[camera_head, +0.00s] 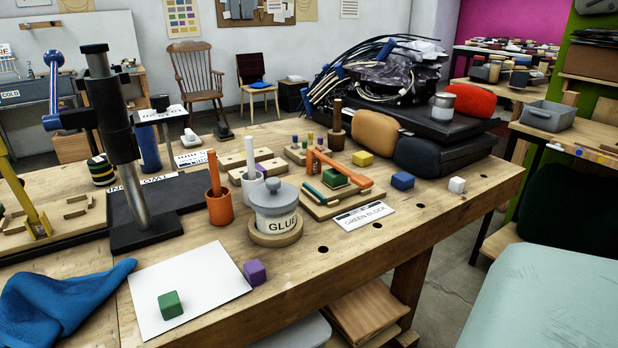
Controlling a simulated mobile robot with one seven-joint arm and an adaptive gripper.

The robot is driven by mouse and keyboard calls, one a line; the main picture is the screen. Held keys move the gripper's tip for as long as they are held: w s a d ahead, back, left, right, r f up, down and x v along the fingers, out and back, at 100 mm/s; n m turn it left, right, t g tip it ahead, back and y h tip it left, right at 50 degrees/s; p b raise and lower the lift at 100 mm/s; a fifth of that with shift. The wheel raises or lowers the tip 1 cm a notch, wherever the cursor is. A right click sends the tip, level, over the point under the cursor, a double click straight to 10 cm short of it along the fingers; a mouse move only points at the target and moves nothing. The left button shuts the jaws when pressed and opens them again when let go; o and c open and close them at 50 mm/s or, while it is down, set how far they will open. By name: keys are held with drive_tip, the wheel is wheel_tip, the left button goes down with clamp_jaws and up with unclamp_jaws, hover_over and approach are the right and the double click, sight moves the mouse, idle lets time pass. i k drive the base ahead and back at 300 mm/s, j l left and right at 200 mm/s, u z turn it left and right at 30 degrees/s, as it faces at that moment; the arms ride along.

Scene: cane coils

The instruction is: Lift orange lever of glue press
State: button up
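The glue press stands in the middle of the workbench, right of the glue pot, with a wooden base (318,208). Its orange lever (345,169) rises at the left on an orange upright and slopes down to the right. A green block (334,179) sits on the base under the lever. Whether the lever touches the block is too small to tell. A card (364,215) reading "GREEN BLOCK" lies in front of the press. My gripper is not in view.
A lidded glue pot (277,225) and an orange cup (220,208) with an upright stick stand left of the press. Yellow (362,158), blue (402,180) and white (457,185) blocks lie to its right. A tall black press (120,130) stands at left. The front right bench is clear.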

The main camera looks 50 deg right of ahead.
sight(360, 180)
drive_tip(key=z, duration=1.55)
